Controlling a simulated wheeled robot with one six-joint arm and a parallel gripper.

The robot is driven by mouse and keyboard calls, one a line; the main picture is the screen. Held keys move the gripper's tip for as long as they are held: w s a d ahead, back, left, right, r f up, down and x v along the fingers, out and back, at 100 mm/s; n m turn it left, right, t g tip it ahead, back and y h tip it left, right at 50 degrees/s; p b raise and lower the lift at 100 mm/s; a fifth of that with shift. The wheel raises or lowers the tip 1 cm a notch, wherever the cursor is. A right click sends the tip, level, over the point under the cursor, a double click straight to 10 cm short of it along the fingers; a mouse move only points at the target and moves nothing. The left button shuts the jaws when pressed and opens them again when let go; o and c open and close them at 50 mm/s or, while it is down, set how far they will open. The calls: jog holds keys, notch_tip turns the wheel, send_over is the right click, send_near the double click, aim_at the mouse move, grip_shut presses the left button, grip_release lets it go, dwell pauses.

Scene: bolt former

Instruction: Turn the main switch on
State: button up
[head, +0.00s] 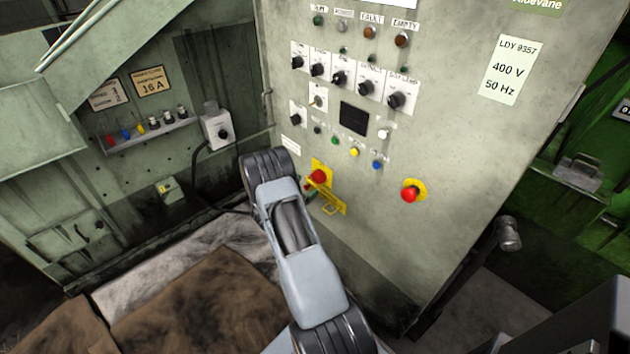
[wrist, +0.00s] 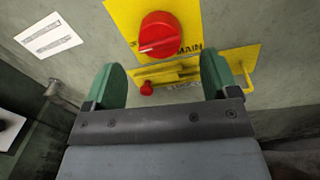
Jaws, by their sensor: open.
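The main switch (head: 318,176) is a round red knob on a yellow plate, low on the left part of the grey-green panel. In the wrist view the red knob (wrist: 158,34) is at the top centre, with "MAIN" printed beside it on the yellow plate (wrist: 122,18). My gripper (wrist: 163,72) is open, its two green fingers apart and empty, pointing toward the panel below the knob. The knob is beyond the fingertips and apart from them. In the head view my arm hides most of the gripper. I cannot read the knob's on or off position.
A yellow bracket (wrist: 185,72) with a handle loop and a small red part (wrist: 147,88) sits below the knob. A red emergency-type button (head: 409,194) is to the right. Rows of black selector knobs (head: 339,79) are above. A grey box (head: 217,130) is at left.

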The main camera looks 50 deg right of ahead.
aim_at(315, 180)
jog(key=shift+d, duration=2.7)
jog(key=shift+c, duration=0.2)
jog(key=c, duration=0.8)
jog(key=shift+c, duration=0.2)
